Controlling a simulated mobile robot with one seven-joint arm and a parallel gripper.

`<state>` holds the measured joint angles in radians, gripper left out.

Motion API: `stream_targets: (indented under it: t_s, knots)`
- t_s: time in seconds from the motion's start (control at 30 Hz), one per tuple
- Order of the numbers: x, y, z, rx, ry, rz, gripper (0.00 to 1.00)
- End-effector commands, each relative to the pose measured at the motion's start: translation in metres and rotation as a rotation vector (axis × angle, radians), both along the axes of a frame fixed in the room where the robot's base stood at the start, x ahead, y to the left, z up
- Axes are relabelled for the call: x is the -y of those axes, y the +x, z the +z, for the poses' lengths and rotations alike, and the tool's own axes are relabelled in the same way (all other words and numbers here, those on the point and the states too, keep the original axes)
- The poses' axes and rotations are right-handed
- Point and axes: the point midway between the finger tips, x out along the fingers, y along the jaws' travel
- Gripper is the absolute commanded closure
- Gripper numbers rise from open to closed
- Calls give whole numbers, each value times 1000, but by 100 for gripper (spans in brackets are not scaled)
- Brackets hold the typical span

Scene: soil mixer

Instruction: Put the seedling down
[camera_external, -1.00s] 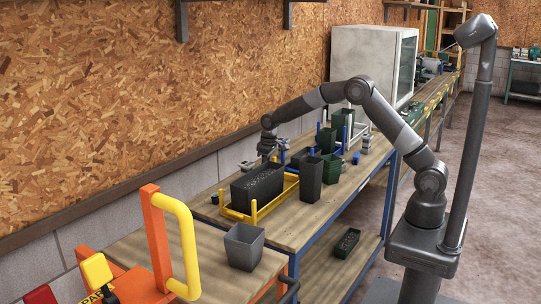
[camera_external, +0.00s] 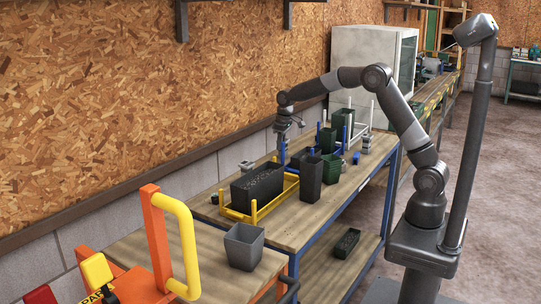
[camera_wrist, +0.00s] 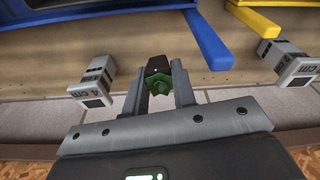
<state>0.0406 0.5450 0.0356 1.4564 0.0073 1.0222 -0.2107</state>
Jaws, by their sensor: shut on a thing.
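The seedling (camera_wrist: 160,84) shows in the wrist view as a small green plant with a dark plug at its far side. My gripper (camera_wrist: 157,72) is shut on it, with one finger on each side. In the external view my gripper (camera_external: 285,128) is raised above the back edge of the workbench (camera_external: 300,222), near the wall. The seedling is too small to make out there. A black tray (camera_external: 250,193) sits in a yellow frame (camera_external: 232,214) on the bench, to the left of and below my gripper.
A tall dark pot (camera_external: 311,178) and a green pot (camera_external: 331,170) stand on the bench. Two grey blocks marked "4 cm" (camera_wrist: 92,84) (camera_wrist: 291,64) flank the gripper in the wrist view. A blue frame (camera_wrist: 209,38) and bare wood lie beyond. A grey pot (camera_external: 243,247) stands nearer.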

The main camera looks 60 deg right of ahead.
Motion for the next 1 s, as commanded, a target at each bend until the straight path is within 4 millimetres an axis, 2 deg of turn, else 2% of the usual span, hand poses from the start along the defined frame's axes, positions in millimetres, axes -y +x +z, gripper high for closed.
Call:
stream_targets:
  t_s: [0.13, 0.37, 0.63, 0.93, 1.0]
  knots:
    - [20, -10, 14, 2, 1, -3, 97]
    - [34, -16, 22, 0, 0, 0, 97]
    - [34, -16, 29, 2, 0, 1, 97]
    - [34, -16, 80, 4, 0, 1, 97]
    - [17, -12, 76, -1, 0, 31, 97]
